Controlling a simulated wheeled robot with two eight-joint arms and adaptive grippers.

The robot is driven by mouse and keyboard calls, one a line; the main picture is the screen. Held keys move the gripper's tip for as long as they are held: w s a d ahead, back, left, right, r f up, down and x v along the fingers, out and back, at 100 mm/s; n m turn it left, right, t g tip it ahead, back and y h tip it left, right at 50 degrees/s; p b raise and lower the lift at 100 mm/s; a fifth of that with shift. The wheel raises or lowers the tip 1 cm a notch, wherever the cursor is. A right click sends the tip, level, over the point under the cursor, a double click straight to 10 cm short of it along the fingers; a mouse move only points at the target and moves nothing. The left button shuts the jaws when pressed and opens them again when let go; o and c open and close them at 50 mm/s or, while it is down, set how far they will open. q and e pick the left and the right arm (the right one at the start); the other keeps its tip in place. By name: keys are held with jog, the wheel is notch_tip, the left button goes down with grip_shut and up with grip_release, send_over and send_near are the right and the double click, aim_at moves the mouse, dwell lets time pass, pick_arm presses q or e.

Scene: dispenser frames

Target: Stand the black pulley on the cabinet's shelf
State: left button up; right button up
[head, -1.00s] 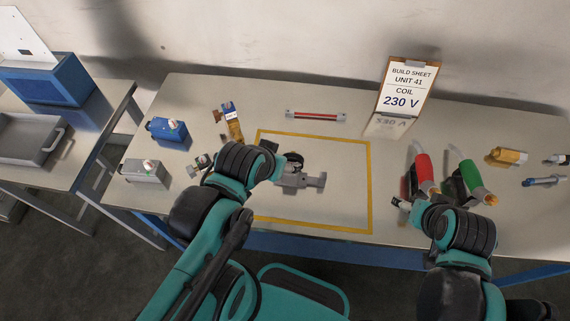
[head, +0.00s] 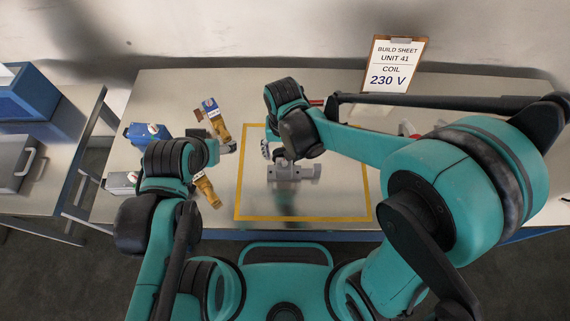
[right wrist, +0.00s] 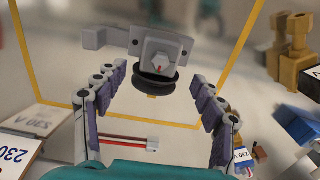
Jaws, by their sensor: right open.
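No shelf that I can make out as the cabinet's is in view. A black round disc, possibly the pulley, sits against a grey metal body (head: 292,173) inside the yellow outline; the disc (right wrist: 156,84) shows best in the right wrist view, partly under a grey block (right wrist: 162,50). My right gripper (head: 268,150) is over the outline's left half, close to that body. In the right wrist view it (right wrist: 158,78) is open, with the disc between and beyond its fingers. My left gripper (head: 222,148) is left of the outline; its fingers are too small to read.
A brass piece with a label (head: 215,120) and another brass piece (head: 207,192) lie near my left gripper. Blue (head: 147,133) and grey (head: 120,183) boxes stand at the bench's left. A build sheet (head: 395,65) stands behind. My right arm hides much of the bench's right side.

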aim_at(284, 161)
notch_tip(284, 161, down, 6)
jog(key=shift+w+d+r+b, duration=0.1)
jog(key=shift+r+b, duration=0.1)
jog(key=shift+b, duration=0.85)
jog(key=shift+r, duration=0.1)
grip_shut()
